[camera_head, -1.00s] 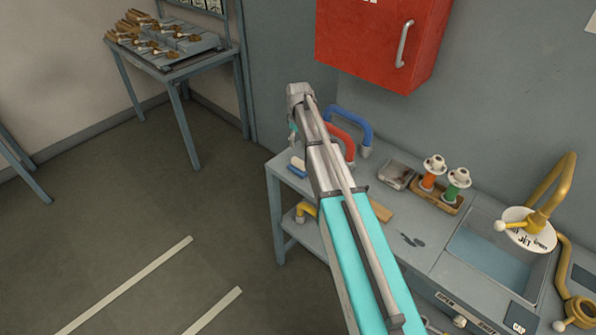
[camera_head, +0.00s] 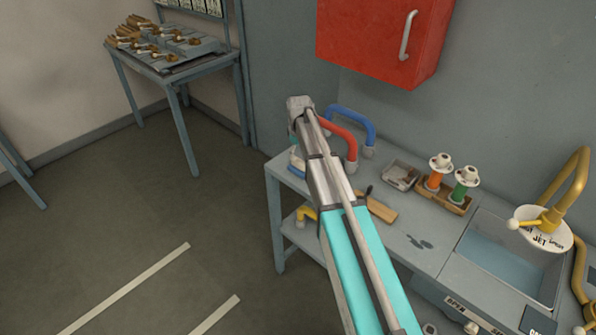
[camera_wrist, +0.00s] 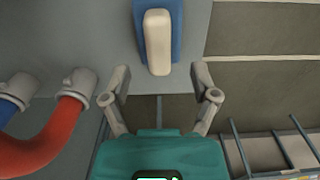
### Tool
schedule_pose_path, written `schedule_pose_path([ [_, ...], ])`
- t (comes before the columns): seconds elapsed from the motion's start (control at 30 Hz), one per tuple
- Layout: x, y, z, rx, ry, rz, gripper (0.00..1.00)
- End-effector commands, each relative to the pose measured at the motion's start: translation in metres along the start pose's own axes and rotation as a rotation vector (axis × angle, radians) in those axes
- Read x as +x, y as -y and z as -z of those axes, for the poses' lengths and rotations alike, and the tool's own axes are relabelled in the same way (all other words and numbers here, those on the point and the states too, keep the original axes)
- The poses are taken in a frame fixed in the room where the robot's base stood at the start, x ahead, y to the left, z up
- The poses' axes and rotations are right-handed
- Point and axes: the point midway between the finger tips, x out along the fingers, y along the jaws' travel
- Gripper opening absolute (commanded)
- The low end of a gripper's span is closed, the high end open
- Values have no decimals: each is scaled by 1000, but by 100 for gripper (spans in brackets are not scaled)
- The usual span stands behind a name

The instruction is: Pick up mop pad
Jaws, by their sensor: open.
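The mop pad (camera_wrist: 172,30), blue with a cream raised bar on top, lies on the grey bench at the top middle of the wrist view. In the head view the mop pad (camera_head: 297,158) shows at the bench's left end, partly hidden by my arm. My gripper (camera_wrist: 161,74) is open and empty, its two fingers spread to either side below the pad's near end in the wrist view. The pad's end lies just beyond the fingertips, and I see no contact. In the head view my gripper is mostly hidden behind my arm.
Red (camera_head: 340,135) and blue (camera_head: 350,114) hoses arch over the bench beside the pad. A tray (camera_head: 401,175), orange and green valves (camera_head: 464,186), a wooden tool (camera_head: 378,206) and a sink (camera_head: 500,262) are to the right. A red cabinet (camera_head: 365,40) hangs above.

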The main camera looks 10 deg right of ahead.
Motion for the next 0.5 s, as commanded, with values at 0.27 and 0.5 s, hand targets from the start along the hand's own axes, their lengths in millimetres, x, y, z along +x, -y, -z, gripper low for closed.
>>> schedule_pose_path([
  [0.27, 0, 0, 0, 0, 0, 0, 77],
  [0.5, 6, -1, -1, 1, 0, 0, 77],
])
